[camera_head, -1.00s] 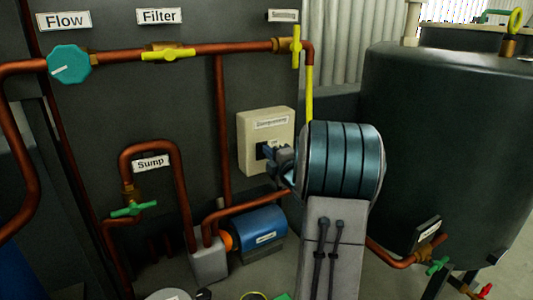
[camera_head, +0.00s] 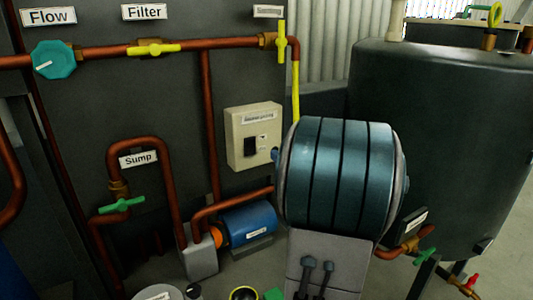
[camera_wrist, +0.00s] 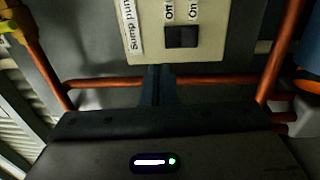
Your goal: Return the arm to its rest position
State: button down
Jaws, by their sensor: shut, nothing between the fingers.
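My arm's large ribbed joint (camera_head: 338,175) fills the right middle of the head view and hides most of my gripper there. In the wrist view my gripper (camera_wrist: 158,72) is shut and empty, its fingers together just below the switch box (camera_wrist: 180,30). No contact with the box can be made out. The box, cream with a dark rocker switch marked Off and On, also shows in the head view (camera_head: 240,120), left of my arm joint.
A blue pump (camera_head: 248,222) sits low behind my arm. Copper pipes (camera_head: 212,120) with yellow and green valves cross the dark panel on the left. A large dark tank (camera_head: 440,130) stands at the right. Floor shows at the lower right.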

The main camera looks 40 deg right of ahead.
jog(key=shift+s+a+r, duration=0.1)
jog(key=shift+s, duration=0.8)
jog(key=a+r+m+g+h+p, duration=0.3)
jog(key=a+r+m+g+p, duration=0.5)
jog(key=a+m+p, duration=0.4)
jog(key=s+a+r+m+g+y+p, duration=0.1)
jog(key=s+a+g+p, duration=0.3)
jog(key=s+a, duration=0.4)
jog(key=s+a+r+m+g+y+p, duration=0.1)
jog(key=s+a+m+g+y+p, duration=0.2)
jog(key=s+a+p, duration=0.3)
jog(key=s+a+m+g, duration=0.1)
jog(key=s+a, duration=0.2)
jog(key=shift+a+r+y, duration=0.3)
jog(key=shift+a, duration=0.1)
jog(key=shift+s, duration=0.1)
